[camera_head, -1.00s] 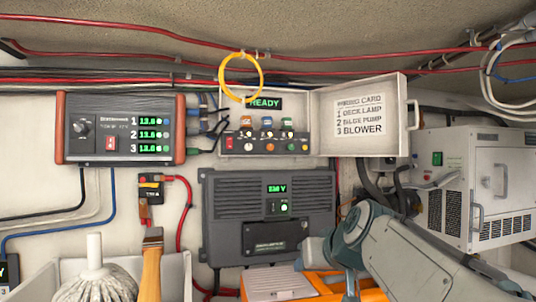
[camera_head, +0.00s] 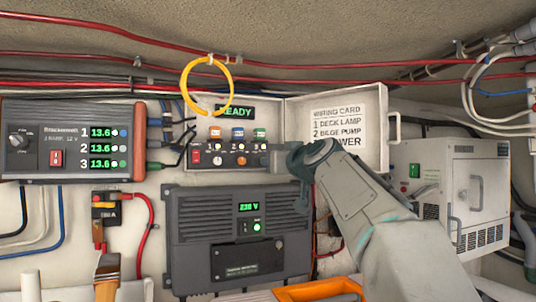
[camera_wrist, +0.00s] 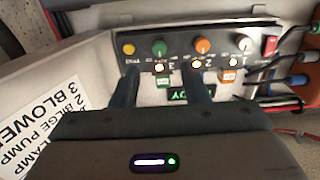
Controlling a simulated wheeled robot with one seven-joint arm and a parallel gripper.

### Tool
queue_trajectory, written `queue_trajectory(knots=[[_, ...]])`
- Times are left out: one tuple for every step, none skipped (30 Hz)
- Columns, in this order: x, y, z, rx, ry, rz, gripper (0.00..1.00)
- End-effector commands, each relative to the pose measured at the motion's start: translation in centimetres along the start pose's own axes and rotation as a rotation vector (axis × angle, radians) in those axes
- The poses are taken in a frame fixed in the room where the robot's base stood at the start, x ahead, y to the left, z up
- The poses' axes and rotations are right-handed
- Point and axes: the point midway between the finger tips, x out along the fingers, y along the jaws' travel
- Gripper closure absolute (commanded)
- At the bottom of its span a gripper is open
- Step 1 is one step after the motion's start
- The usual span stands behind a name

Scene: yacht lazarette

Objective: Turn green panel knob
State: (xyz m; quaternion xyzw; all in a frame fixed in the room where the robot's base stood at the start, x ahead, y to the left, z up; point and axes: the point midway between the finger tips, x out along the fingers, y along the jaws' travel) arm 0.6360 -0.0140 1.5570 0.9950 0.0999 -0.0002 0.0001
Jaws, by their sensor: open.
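The green knob (camera_wrist: 159,48) is on a dark panel strip (camera_wrist: 180,58) in the wrist view, between a yellow knob (camera_wrist: 128,49) and an orange knob (camera_wrist: 203,46). My gripper (camera_wrist: 163,84) is open and empty. Its two fingers point at the panel, one on each side of the green knob's line, and no contact shows. In the head view my gripper (camera_head: 276,158) is at the right part of the panel box (camera_head: 205,112) and hides that end of the strip. I cannot make out the green knob there.
A white knob (camera_wrist: 241,42) and a red switch (camera_wrist: 271,45) are farther along the strip. The open lid with the wiring card (camera_head: 337,112) is beside my gripper. A yellow cable loop (camera_head: 183,90) hangs at the box's left. A dark charger unit (camera_head: 190,235) is below.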

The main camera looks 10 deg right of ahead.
Motion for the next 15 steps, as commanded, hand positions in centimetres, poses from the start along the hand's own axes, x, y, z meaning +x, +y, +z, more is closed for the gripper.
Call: queue_trajectory(knots=[[1.2, 0.0, -0.5, 0.002, -0.002, -0.002, 0.59], [1.8, 0.0, -0.5, 0.002, -0.002, -0.002, 0.59], [2.6, 0.0, -0.5, 0.002, -0.002, -0.001, 0.59], [3.1, 0.1, -0.5, 0.002, -0.002, 0.0, 0.59], [3.6, 0.0, -0.4, 0.002, -0.002, -0.001, 0.59], [4.2, 0.0, -0.4, 0.001, -0.001, 0.0, 0.59], [4.6, 0.1, -0.4, 0.001, -0.001, 0.001, 0.59], [5.0, 0.1, -0.3, 0.001, -0.001, 0.001, 0.59], [5.4, 0.1, -0.3, 0.001, -0.001, 0.002, 0.59], [5.7, 0.2, -0.3, 0.001, -0.001, 0.002, 0.59], [6.0, 0.2, -0.2, 0.001, -0.001, 0.002, 0.59], [6.2, 0.2, -0.2, 0.001, -0.001, 0.003, 0.59], [6.4, 0.2, -0.2, 0.001, 0.0, 0.003, 0.59], [6.5, 0.2, -0.2, 0.0, 0.001, 0.003, 0.59], [6.6, 0.2, -0.1, 0.0, 0.001, 0.003, 0.59]])
